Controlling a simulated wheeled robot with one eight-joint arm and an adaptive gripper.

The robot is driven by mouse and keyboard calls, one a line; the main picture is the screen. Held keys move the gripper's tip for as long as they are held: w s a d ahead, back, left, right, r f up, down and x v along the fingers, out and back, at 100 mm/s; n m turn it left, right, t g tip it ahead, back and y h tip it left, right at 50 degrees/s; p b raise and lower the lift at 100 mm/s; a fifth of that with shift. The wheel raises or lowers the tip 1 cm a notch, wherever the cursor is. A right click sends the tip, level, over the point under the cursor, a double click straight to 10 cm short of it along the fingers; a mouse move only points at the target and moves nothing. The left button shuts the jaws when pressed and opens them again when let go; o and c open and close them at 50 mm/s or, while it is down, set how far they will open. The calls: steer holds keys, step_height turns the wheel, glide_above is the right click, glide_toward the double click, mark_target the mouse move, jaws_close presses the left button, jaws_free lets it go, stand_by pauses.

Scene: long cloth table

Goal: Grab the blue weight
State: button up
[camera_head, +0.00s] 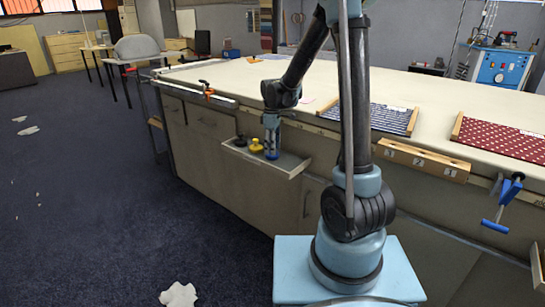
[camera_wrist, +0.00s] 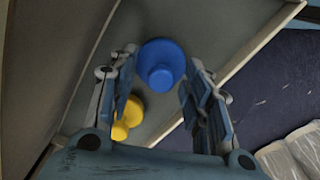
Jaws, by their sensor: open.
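The blue weight (camera_wrist: 162,64) shows in the wrist view as a round base with a knob. It stands on the pale floor of a shallow open drawer or tray (camera_head: 289,168). My gripper (camera_wrist: 160,76) is open, pointing down over the blue weight, with one finger on each side; whether they touch it I cannot tell. In the head view my gripper (camera_head: 272,147) is low over the drawer and largely hides the blue weight. A yellow weight (camera_head: 256,145) stands just left of my gripper; it also shows beside the left finger in the wrist view (camera_wrist: 122,123).
A black weight (camera_head: 240,141) stands left of the yellow one. The drawer's raised rim surrounds the weights.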

steer(key=shift+f, duration=0.35)
jaws_close()
steer(key=shift+r, duration=0.1)
